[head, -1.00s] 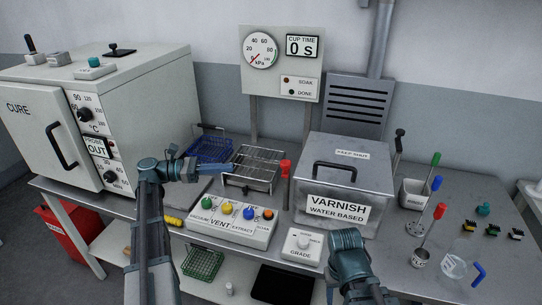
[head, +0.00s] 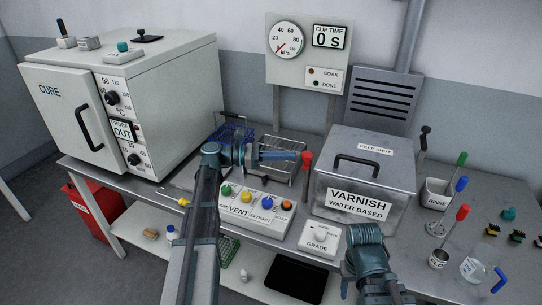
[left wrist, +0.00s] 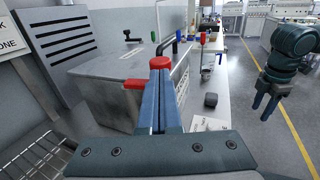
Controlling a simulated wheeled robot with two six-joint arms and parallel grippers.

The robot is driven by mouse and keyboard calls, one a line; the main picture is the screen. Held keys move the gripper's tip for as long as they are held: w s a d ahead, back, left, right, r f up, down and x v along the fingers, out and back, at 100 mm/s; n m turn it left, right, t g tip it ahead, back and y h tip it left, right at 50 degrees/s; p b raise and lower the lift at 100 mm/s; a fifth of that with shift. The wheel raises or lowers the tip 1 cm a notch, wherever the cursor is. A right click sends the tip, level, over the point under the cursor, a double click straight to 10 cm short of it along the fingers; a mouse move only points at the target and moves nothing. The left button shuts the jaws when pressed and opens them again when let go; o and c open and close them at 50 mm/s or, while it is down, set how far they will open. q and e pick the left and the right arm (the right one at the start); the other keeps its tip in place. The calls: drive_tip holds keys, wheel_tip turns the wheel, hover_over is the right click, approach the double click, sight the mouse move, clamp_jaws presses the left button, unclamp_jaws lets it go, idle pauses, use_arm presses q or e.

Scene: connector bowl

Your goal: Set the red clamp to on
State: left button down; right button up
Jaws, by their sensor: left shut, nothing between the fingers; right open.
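My left gripper (head: 296,155) is shut and empty. It points right over the wire rack, with its tips close beside the red handle. In the left wrist view, red parts (left wrist: 134,84) show around the shut fingertips (left wrist: 160,72). Whether they touch cannot be told. My right gripper is low in front of the tank in the head view, its fingers mostly hidden. It shows open and empty in the left wrist view (left wrist: 270,105).
The cure oven (head: 130,95) is on the left. A rinse cup (head: 434,192) and several coloured-handled tools stand right of the tank.

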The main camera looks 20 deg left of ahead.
use_arm(q)
drive_tip(key=shift+w+d, duration=0.25)
drive_tip(key=shift+d, duration=0.45)
